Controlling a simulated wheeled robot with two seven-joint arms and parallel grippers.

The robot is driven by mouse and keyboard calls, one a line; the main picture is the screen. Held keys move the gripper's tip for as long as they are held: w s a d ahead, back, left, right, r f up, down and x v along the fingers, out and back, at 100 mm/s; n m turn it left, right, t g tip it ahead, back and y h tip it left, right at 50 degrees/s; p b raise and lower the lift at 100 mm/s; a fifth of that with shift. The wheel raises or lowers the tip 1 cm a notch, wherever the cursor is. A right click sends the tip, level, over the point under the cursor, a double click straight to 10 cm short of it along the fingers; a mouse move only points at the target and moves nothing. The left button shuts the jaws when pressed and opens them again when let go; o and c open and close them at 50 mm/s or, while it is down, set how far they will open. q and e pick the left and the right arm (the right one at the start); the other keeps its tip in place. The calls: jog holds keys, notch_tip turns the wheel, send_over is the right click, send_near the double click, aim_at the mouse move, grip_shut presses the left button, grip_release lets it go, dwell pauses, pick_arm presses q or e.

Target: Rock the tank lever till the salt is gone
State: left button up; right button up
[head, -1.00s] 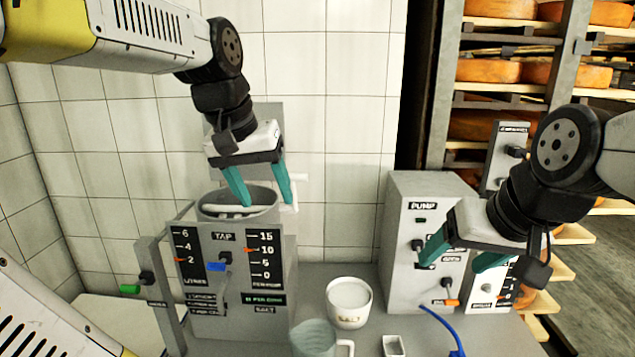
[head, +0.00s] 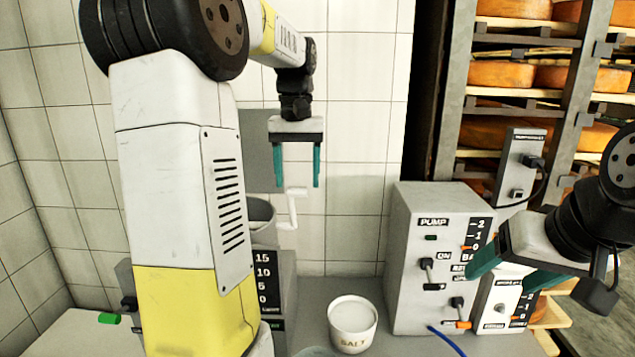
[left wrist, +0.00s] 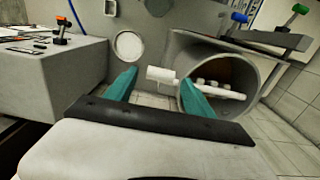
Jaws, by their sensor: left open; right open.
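The grey tank (head: 262,212) stands left of centre in the head view, mostly hidden behind my left arm. Its white lever (head: 292,208), a cranked handle, sticks out at its right side. In the left wrist view the lever (left wrist: 160,75) lies between the fingertips, with a gap to each. There the tank (left wrist: 188,42) shows its open mouth, with a white bar and several white lumps inside. My left gripper (head: 297,184) is open, pointing down above the lever. My right gripper (head: 502,284) is open and empty in front of the pump box's right side.
A white salt pot (head: 353,325) stands on the bench between the tank and the pump box (head: 415,270). A blue hose (head: 445,340) lies in front. Cheese shelves (head: 545,100) stand at the back right. The tiled wall is close behind.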

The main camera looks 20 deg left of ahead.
pick_arm(q)
jog(key=shift+f, duration=0.9)
grip_shut()
